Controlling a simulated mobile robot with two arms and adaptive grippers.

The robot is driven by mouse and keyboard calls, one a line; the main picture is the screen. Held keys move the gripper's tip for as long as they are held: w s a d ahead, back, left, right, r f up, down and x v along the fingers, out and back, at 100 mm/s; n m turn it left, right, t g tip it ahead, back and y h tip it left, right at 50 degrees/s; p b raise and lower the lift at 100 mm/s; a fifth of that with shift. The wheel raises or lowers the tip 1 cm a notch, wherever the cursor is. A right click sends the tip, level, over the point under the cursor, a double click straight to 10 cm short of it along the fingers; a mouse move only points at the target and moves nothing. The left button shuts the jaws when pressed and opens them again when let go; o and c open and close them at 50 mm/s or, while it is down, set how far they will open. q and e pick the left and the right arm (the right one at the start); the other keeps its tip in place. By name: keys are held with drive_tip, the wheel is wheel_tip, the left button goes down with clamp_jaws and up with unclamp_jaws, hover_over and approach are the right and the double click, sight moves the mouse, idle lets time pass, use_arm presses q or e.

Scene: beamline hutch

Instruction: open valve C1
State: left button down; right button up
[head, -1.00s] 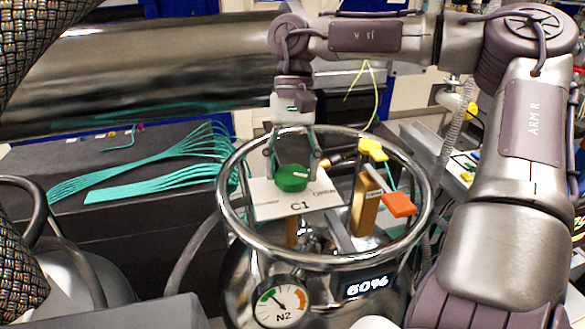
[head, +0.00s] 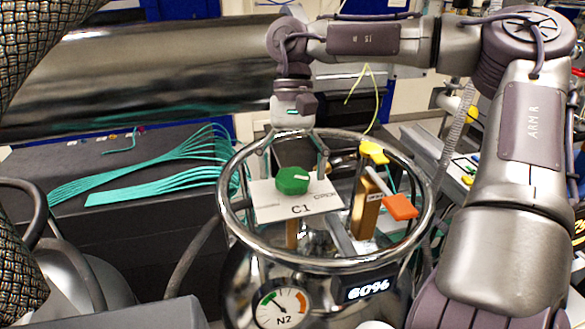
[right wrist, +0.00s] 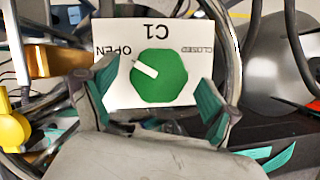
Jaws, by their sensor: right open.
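The C1 valve is a green knob (head: 292,181) on a white plate (head: 300,208) inside the metal ring of a vessel. The right wrist view shows the knob (right wrist: 158,78) with the plate upside down, OPEN at the left and CLOSED at the right. The knob's white mark points up-left in that view, toward the OPEN word. My right gripper (head: 293,163) is open just above the knob; in the wrist view its fingers (right wrist: 157,97) stand wide apart on either side, clear of it. My left gripper is not in view.
A chrome ring (head: 427,215) surrounds the plate. Beside the plate are a yellow handle (head: 373,152) and an orange handle (head: 400,206). An N2 gauge (head: 282,309) and a 60% display (head: 367,289) are on the vessel's front. Teal cables (head: 160,177) lie on the dark case at left.

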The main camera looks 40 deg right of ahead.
drive_tip(key=v, duration=1.2)
idle(0.4)
